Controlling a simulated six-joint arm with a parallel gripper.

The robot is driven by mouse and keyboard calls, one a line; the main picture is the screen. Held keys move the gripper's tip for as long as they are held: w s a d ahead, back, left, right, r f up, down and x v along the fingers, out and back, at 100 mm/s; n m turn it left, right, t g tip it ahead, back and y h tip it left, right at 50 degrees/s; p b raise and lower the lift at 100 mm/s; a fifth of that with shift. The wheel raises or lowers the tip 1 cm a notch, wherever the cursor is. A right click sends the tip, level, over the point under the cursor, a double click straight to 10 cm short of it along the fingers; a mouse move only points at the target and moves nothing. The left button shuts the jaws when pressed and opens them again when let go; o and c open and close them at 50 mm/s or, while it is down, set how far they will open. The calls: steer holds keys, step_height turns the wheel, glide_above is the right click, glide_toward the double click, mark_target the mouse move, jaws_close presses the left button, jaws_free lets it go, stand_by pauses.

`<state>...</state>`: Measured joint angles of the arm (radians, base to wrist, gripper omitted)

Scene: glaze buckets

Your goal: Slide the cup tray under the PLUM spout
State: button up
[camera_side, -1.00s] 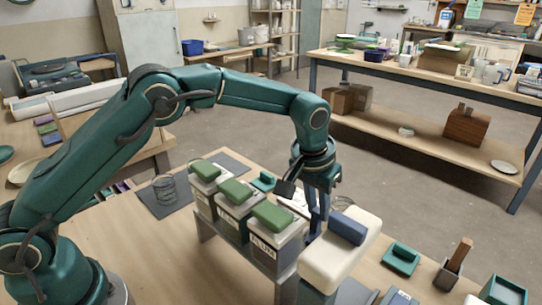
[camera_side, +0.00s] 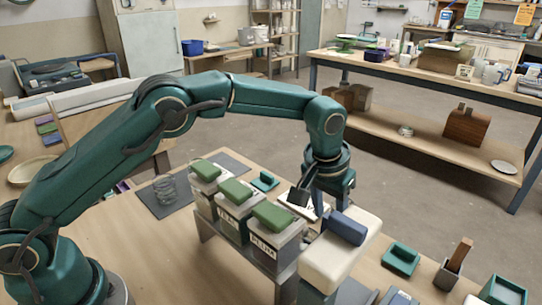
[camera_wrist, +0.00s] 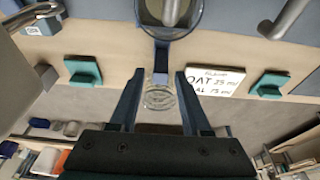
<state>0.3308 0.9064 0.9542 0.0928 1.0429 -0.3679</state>
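The PLUM bucket (camera_side: 272,245) is the nearest of three green-lidded buckets on a raised grey stand (camera_side: 235,255) in the side view. My gripper (camera_wrist: 160,77) is behind that row, near the PLUM bucket and a cream block-like container. Its two fingers are apart in the wrist view. A narrow blue handle (camera_wrist: 161,62) lies between them; neither finger visibly touches it. It leads up to a round clear cup (camera_wrist: 184,22) on a dark base, cut off by the top edge.
A cream container with a blue handle (camera_side: 347,227) stands right of the PLUM bucket, close to my gripper. A written card (camera_wrist: 210,82) and green blocks (camera_wrist: 83,71) (camera_wrist: 268,86) lie along the table edge. A clear round object (camera_wrist: 160,97) shows beyond the handle.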

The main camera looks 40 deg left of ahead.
steer(key=shift+r, duration=3.45)
